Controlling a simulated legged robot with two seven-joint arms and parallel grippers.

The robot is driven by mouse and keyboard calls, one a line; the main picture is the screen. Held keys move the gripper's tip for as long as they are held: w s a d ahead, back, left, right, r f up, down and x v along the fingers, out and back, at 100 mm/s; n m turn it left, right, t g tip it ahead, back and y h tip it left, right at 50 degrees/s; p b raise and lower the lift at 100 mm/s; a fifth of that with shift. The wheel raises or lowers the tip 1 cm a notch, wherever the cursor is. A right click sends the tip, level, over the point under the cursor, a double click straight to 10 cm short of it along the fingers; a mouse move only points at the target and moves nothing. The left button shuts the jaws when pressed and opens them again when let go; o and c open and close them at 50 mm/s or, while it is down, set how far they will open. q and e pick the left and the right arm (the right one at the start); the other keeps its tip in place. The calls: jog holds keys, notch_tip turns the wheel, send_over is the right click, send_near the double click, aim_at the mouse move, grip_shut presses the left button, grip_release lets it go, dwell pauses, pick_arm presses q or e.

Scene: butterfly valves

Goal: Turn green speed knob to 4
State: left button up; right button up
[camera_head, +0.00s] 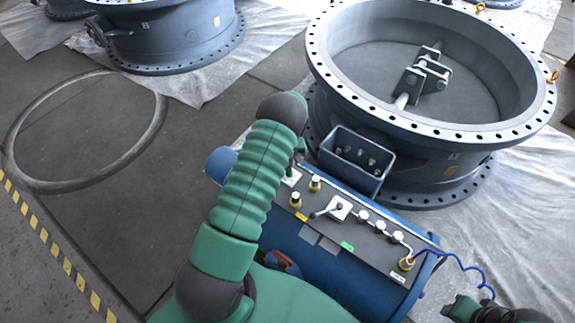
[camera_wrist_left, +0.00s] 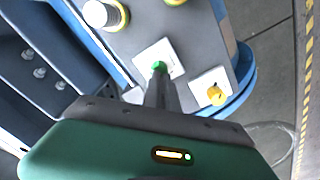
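The green knob (camera_wrist_left: 159,67) sits on a white square plate on the control panel in the left wrist view. In the head view its white plate (camera_head: 291,178) shows only partly, beside my left arm. My left gripper (camera_wrist_left: 161,92) points down at the knob, with its fingertips right at it. The fingers line up in this view, so I cannot tell their gap or whether they grip the knob. In the head view the left gripper (camera_head: 299,152) is mostly hidden behind my arm. My right gripper (camera_head: 461,307) is at the bottom right, away from the panel; its opening is unclear.
The panel (camera_head: 325,238) sits on a blue cylinder and carries several other knobs and a lever (camera_head: 328,211). A yellow knob (camera_wrist_left: 215,94) is close to the left fingers. A large flanged valve (camera_head: 420,140) stands behind. A blue cable (camera_head: 462,264) runs off the panel's right end.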

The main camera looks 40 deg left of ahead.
pick_arm(q)
jog(key=o, duration=0.4)
jog(key=shift+s+d+f, duration=0.3)
jog(key=shift+d+f, duration=0.15)
jog(key=shift+d, duration=0.3)
jog(key=shift+o, duration=0.2)
jog(key=r, duration=0.4)
jog(key=w+a+r, duration=0.1)
jog(key=r, duration=0.1)
jog(key=shift+w, duration=0.1)
notch_tip(320, 180, up, 12)
jog(key=s, duration=0.1)
jog(key=shift+f+p, duration=0.25)
jog(key=shift+p, duration=0.05)
pick_arm(e)
jog(key=shift+w+a+f, duration=0.1)
jog(key=shift+w+a, duration=0.3)
jog(key=shift+w, duration=0.35)
pick_arm(q)
jog(key=shift+a, duration=0.15)
pick_arm(e)
jog(key=shift+a, duration=0.1)
